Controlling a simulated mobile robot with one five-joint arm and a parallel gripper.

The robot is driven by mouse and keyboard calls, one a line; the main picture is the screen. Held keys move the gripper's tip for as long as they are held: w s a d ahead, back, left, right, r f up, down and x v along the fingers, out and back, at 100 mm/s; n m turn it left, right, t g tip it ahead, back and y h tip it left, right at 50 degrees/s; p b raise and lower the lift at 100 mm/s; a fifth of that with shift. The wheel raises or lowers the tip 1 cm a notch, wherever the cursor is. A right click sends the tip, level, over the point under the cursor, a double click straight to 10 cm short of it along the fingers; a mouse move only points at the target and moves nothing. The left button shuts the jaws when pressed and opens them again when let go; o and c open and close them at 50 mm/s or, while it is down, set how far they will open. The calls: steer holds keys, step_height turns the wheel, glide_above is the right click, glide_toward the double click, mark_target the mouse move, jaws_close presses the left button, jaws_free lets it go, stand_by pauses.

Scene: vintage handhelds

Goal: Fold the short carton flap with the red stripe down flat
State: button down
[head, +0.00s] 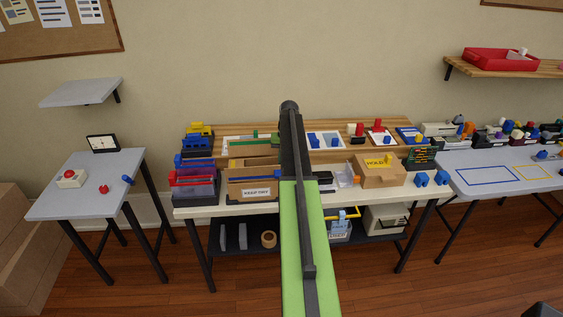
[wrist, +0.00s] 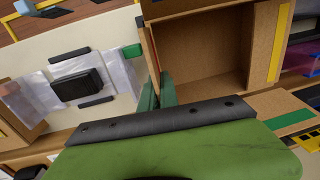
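The open carton (wrist: 205,50) fills the upper middle of the wrist view, with its empty inside showing. In the head view the carton (head: 235,192) bears a KEEP DRY label, and my arm hides its right side. The short flap with the red stripe (wrist: 150,50) appears edge-on at the carton's left side in the wrist view, standing up rather than flat. My gripper (wrist: 159,94) has dark green fingertips close together at the lower end of this flap. Whether they pinch or touch it is unclear. My arm hides the gripper in the head view.
A yellow-striped flap (wrist: 280,40) and a green-striped flap (wrist: 290,118) spread outward from the carton. Left of it in the wrist view lies a black item (wrist: 76,90) on clear wrap.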

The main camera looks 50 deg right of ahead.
steer(key=g+h+b, duration=0.2)
steer(key=w+a+f+g+h+b, duration=0.1)
steer(key=g+h+b, duration=0.1)
steer(key=h+b, duration=0.1)
steer(key=w+a+g+h+b, duration=0.1)
steer(key=g+h+b, duration=0.1)
steer(key=shift+f, duration=0.15)
stand_by(0.3)
steer(key=shift+h+b, duration=0.4)
steer(key=c, duration=1.6)
jaws_free()
steer(key=shift+a+r, duration=0.1)
steer(key=shift+r, duration=0.1)
steer(key=p+v, duration=0.4)
steer(key=v, duration=0.1)
steer(key=p+v, duration=0.4)
steer(key=v, duration=0.2)
steer(key=p+v, duration=0.4)
steer(key=v, duration=0.2)
steer(key=shift+w+f, duration=0.1)
steer(key=shift+w, duration=0.25)
